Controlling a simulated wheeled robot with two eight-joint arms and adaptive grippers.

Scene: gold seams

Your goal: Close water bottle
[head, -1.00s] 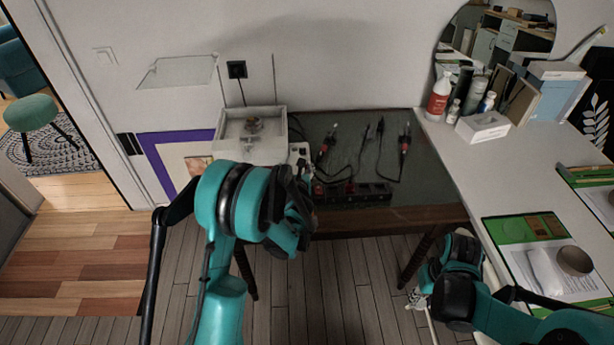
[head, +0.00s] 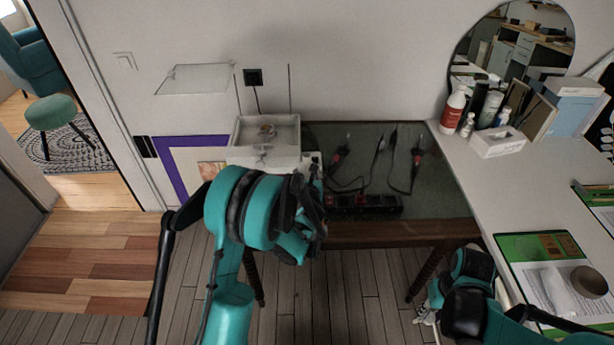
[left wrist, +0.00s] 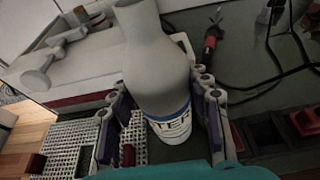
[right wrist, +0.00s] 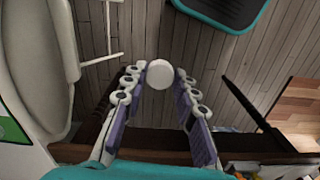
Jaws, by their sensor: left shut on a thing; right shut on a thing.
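My left gripper (left wrist: 160,105) is shut on a grey bottle (left wrist: 158,60) with a blue and white label reading "TER" at its lower part. The bottle's narrow neck runs to the top edge of the left wrist view, so its mouth is out of frame. In the head view my left gripper (head: 312,205) is in front of the dark desk, and my arm hides the bottle. My right gripper (right wrist: 160,78) is shut on a small round white cap (right wrist: 159,74) at its fingertips, over the floor. In the head view my right gripper (head: 428,308) is low, beside the white table, apart from the left one.
The dark desk (head: 330,140) carries tools with cables and a power strip (head: 362,204). A white box (head: 264,140) stands at its left. The white table (head: 500,190) at the right holds bottles, a tissue box (head: 497,142) and papers. Floor between my arms is open.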

